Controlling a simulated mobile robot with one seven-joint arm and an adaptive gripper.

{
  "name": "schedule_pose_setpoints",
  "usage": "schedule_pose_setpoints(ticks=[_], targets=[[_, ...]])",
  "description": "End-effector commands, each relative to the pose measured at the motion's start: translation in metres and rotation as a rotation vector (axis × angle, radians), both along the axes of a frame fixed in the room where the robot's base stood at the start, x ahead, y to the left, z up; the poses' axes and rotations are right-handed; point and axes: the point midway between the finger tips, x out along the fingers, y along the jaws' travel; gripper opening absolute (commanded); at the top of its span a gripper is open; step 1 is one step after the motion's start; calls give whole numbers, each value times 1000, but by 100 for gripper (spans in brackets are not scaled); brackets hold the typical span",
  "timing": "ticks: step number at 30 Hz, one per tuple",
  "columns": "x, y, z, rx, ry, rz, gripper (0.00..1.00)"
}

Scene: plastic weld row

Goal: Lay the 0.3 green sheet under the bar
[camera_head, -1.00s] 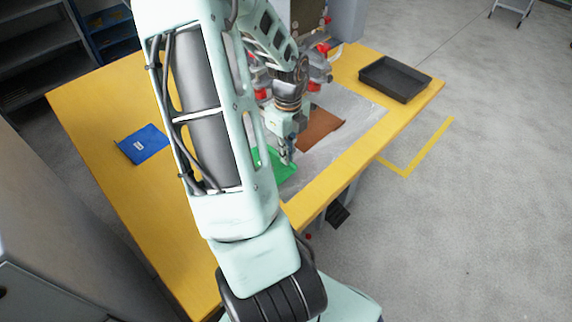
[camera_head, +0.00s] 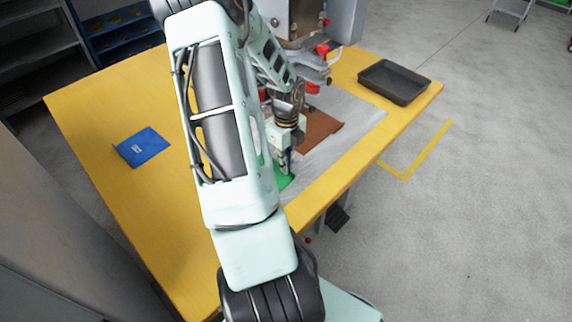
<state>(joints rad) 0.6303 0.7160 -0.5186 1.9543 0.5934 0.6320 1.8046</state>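The green sheet (camera_head: 284,181) lies at the near end of the grey mat, mostly hidden behind my arm. My gripper (camera_head: 284,168) is pointed down at the sheet; its fingers are small and partly blocked, so I cannot tell whether they are open or shut, or whether they touch the sheet. The welding machine (camera_head: 310,50) with red knobs stands at the back of the table. Its bar is not clearly visible behind my arm.
A brown sheet (camera_head: 320,127) lies on the grey mat (camera_head: 352,117) beyond my gripper. A blue sheet (camera_head: 142,147) with a white label lies on the yellow table (camera_head: 110,112) at left. A black tray (camera_head: 395,82) sits at the back right corner.

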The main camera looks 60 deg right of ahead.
Motion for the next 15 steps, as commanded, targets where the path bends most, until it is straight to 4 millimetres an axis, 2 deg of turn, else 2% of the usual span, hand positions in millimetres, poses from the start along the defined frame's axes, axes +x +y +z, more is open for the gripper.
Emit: schedule_pose_setpoints(ticks=[2,8,15], targets=[[0,0,-4,0,1,0,0],[0,0,-3,0,1,0,22],[0,0,-2,0,0,0,22]])
